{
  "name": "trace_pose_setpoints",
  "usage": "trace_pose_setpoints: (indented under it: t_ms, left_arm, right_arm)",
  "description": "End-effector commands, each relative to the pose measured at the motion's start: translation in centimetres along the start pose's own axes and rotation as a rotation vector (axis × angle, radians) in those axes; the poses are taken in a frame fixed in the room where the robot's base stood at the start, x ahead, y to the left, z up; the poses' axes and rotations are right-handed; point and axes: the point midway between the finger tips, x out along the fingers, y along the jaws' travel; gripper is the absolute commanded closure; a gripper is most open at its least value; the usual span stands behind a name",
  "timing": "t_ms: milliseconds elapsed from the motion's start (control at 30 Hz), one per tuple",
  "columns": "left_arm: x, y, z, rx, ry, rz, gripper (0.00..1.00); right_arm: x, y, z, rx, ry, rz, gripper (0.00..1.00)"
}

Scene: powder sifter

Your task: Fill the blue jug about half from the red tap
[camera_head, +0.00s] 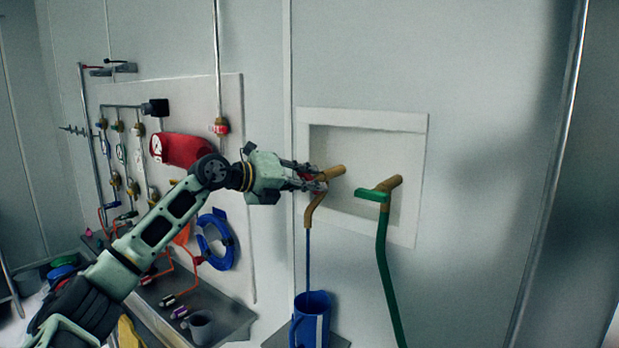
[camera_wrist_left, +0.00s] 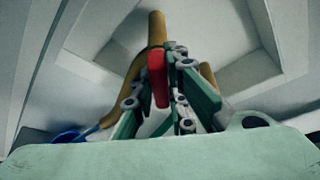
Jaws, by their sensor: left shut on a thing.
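The red tap has a brass body (camera_head: 332,173) in a white-framed wall recess. Its red handle (camera_wrist_left: 157,78) shows between my fingers in the left wrist view. My left gripper (camera_head: 318,180) is shut on this handle. The tap's brass spout (camera_head: 312,212) bends downward. A thin blue stream (camera_head: 308,262) runs from the spout down to the blue jug. The blue jug (camera_head: 311,322) stands upright below the spout, with a pale strip on its side. Its inside level cannot be made out. Part of the jug (camera_wrist_left: 66,136) shows at the lower left of the wrist view. My right gripper is not in view.
A second brass tap with a green handle (camera_head: 371,195) and a green hose (camera_head: 382,270) is to the right. A wall panel at left holds a red tank (camera_head: 183,150), a coiled blue hose (camera_head: 217,240) and several valves. A grey cup (camera_head: 200,326) stands on the shelf below.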

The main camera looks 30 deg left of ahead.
Motion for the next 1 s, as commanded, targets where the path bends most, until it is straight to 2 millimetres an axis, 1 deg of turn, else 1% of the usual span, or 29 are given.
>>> trace_pose_setpoints:
  t_ms: [233,633,667,800,867,1000]
  left_arm:
    - [0.07,0.09,-0.15,0.050,0.003,0.022,1.00]
    - [0.09,0.15,-0.19,0.054,0.004,0.025,1.00]
    - [0.09,0.15,-0.19,0.054,0.004,0.025,0.85]
    - [0.09,0.12,-0.16,0.053,0.003,0.024,0.73]
    - [0.08,0.10,-0.14,0.053,0.003,0.023,0.68]
    - [0.06,0.05,-0.10,0.053,0.002,0.022,0.68]
  right_arm:
    - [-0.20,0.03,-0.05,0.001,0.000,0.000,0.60]
    - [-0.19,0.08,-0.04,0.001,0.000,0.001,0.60]
    - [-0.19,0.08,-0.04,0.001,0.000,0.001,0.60]
    - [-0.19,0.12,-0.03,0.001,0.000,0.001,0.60]
    - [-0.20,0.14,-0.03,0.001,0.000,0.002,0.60]
    - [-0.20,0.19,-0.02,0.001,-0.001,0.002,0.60]
